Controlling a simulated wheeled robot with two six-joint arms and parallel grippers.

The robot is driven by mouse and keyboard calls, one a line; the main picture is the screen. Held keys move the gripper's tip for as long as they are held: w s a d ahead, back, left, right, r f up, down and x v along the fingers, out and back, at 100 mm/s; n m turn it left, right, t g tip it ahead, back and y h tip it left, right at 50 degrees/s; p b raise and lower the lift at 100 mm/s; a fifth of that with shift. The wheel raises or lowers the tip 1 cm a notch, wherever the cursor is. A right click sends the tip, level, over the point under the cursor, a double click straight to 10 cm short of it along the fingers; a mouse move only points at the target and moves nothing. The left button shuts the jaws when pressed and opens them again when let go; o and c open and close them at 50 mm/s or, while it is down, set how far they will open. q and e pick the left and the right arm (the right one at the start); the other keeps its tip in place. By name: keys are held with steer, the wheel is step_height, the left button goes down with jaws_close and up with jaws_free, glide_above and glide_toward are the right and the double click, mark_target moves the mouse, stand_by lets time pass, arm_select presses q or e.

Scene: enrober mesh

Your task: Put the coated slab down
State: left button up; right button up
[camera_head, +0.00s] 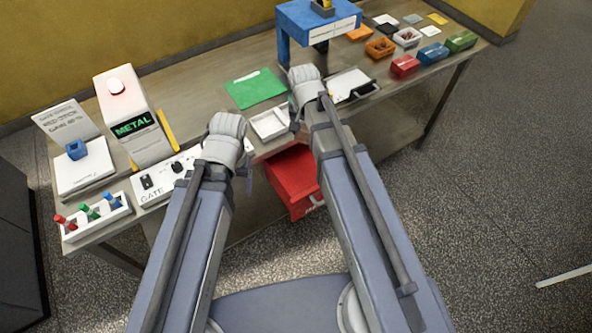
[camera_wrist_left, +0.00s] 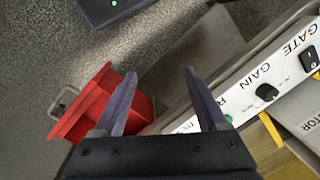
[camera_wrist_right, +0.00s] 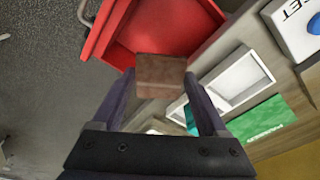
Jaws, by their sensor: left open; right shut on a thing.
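The coated slab (camera_wrist_right: 160,75) is a brown block in the right wrist view, between the fingertips of my right gripper (camera_wrist_right: 158,90), which is shut on it. In the head view my right gripper (camera_head: 295,120) is by the right end of a white two-part tray (camera_head: 256,128); the slab cannot be made out there. The tray also shows in the right wrist view (camera_wrist_right: 228,98), to the right of the slab. My left gripper (camera_wrist_left: 160,80) is open and empty. In the head view it (camera_head: 248,178) is near the table's front edge.
A red bin (camera_head: 283,180) sits below the table's front edge. A green mat (camera_head: 255,88) lies behind the white tray. The metal detector (camera_head: 130,115) and gate panel (camera_head: 160,180) are on the left. A blue arch (camera_head: 318,22), a white tray with a dark handle and small boxes stand right.

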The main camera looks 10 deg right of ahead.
arm_select(q)
steer(key=o, duration=0.4)
step_height(320, 180, down, 6)
steer(key=b, duration=0.4)
steer(key=shift+c, duration=0.2)
arm_select(e)
steer(key=m, duration=0.2)
glide_above(304, 177)
step_height(304, 177, down, 6)
steer(key=shift+s+a, duration=0.15)
steer(key=shift+s, duration=0.05)
arm_select(q)
steer(key=shift+f, duration=0.1)
arm_select(e)
steer(key=shift+f, duration=0.1)
arm_select(q)
step_height(304, 177, down, 18)
steer(key=b, duration=1.8)
arm_select(e)
step_height(304, 177, down, 18)
steer(key=shift+r, duration=0.1)
steer(key=o, duration=1.3)
arm_select(q)
step_height(304, 177, up, 12)
steer(key=p, duration=1.1)
steer(key=shift+p, duration=0.35)
arm_select(e)
steer(key=r, duration=0.8)
steer(key=s+a+r, duration=0.1)
steer(key=r, duration=0.3)
